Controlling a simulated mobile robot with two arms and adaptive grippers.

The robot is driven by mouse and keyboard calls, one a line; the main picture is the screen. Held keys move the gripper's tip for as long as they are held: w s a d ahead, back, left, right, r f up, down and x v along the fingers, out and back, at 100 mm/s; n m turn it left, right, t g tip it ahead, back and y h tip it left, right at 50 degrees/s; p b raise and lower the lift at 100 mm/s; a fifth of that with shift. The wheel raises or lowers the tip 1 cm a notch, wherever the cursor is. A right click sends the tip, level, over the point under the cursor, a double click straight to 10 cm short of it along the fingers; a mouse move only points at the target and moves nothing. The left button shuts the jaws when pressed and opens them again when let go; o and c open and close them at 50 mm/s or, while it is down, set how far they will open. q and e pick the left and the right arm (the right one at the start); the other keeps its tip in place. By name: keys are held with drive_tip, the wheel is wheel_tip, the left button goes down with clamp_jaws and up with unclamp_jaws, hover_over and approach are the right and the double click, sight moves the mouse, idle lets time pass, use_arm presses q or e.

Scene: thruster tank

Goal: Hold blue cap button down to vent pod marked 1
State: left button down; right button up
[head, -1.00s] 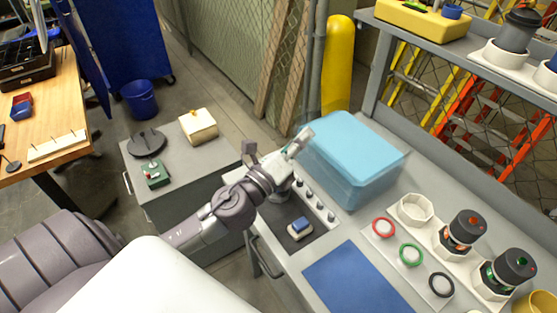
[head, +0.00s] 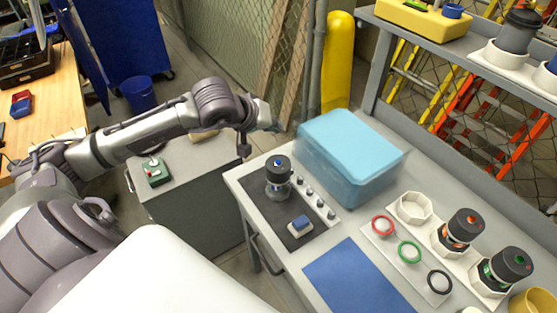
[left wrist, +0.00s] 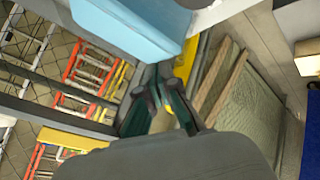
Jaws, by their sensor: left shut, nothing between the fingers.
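A pod with a dark cap and a blue button (head: 278,163) on top stands upright on the dark mat (head: 259,207) on the grey bench. Its number cannot be read. My left gripper (head: 275,121) is up beyond the pod, left of the translucent blue box, apart from the pod and touching nothing I can see. In the left wrist view its fingers (left wrist: 158,95) are shut and empty, and the blue box (left wrist: 130,28) shows above them; the pod is not in that view. My right gripper is not in view.
A small blue-topped block (head: 300,226) and a row of small knobs (head: 314,197) are beside the pod. Orange-banded (head: 461,230) and green-banded (head: 506,268) pods stand at the right. The blue mat (head: 357,278) is clear. A yellow post (head: 337,60) stands behind the bench.

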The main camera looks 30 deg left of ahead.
sight(276, 162)
use_arm(q)
drive_tip(key=shift+f, duration=0.1)
wheel_tip(276, 162, down, 8)
drive_tip(key=b, duration=0.4)
drive_tip(key=shift+b, duration=0.35)
drive_tip(key=shift+f+b, duration=0.4)
drive_tip(key=shift+b, duration=0.2)
drive_tip(key=shift+r, duration=0.1)
idle(0.7)
drive_tip(key=shift+f+b, duration=0.45)
drive_tip(key=shift+b, duration=0.35)
